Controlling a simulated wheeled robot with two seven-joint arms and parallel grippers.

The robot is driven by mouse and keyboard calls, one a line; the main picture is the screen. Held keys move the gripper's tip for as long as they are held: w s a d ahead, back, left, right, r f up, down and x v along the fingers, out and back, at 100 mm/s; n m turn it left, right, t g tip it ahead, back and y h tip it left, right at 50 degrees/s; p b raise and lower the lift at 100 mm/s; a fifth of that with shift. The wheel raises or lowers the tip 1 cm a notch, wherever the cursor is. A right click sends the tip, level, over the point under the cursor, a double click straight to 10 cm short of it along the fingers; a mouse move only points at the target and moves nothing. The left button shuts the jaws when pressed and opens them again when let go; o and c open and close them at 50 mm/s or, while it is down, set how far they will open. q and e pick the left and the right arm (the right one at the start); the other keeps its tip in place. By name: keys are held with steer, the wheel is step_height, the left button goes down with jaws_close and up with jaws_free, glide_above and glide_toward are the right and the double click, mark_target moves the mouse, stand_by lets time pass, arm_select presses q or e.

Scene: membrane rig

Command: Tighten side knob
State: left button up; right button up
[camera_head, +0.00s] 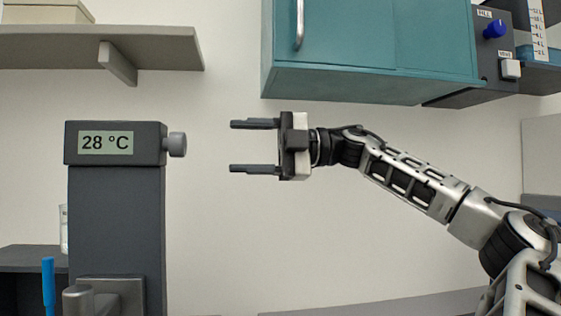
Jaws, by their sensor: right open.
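The side knob (177,145) is a grey round knob on the right side of the dark grey unit's head (115,157). The head carries a display (106,142) that reads 28 °C. My right gripper (232,146) is open and empty to the right of the knob. Its two fingers point left, one above and one below the knob's height, with a clear gap between fingertips and knob. My left gripper is not in view.
A teal cabinet (370,45) hangs above my right arm. A control box with a blue knob (496,28) is at the upper right. A grey shelf (60,50) is at the upper left. A glass vessel (63,230) and a blue rod (48,285) stand at lower left.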

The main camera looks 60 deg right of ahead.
steer(key=v, duration=0.6)
steer(key=shift+s+b, duration=0.2)
steer(key=shift+b, duration=0.25)
